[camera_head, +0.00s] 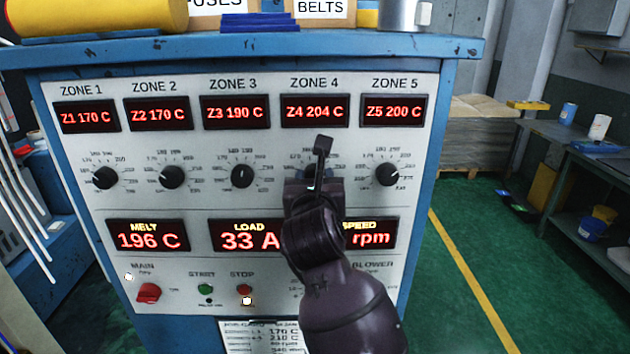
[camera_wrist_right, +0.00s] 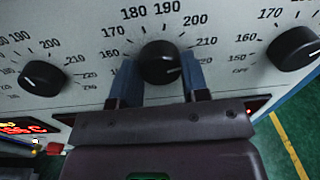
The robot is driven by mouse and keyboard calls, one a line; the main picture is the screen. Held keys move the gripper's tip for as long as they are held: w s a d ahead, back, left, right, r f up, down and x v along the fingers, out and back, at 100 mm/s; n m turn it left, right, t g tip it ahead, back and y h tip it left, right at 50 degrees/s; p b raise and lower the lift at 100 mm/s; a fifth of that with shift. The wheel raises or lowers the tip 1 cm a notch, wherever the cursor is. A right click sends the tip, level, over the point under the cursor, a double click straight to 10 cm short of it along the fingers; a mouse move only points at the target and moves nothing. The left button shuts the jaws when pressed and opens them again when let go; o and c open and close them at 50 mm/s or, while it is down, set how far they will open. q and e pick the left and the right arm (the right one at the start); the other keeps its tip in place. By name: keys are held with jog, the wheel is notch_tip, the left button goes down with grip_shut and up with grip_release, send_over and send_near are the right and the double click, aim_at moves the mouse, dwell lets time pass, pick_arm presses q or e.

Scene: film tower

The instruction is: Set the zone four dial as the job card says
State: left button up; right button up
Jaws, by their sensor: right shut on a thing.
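The zone four dial is a black knob (camera_wrist_right: 160,62) in the right wrist view, with a printed scale around it. Its pale pointer mark seems to lie toward the right side, near the 210 end. In the head view my right arm hides most of this dial. My right gripper (camera_wrist_right: 161,80) is shut on the knob, with one blue finger on each side. The zone four display (camera_head: 315,111) reads Z4 204 C. The job card (camera_head: 262,338) is low on the panel; lines such as 170 C and 210 C show, and my arm and the frame edge cut off the rest. My left gripper is out of view.
The zone three dial (camera_head: 242,176) and zone five dial (camera_head: 387,174) flank the held knob closely. Displays above read 170, 170, 190 and 200 C for the other zones. Below are a red main switch (camera_head: 149,293) and start and stop buttons. Green floor is open at right.

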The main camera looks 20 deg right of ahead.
jog(key=o, duration=0.9)
jog(key=shift+n, duration=0.3)
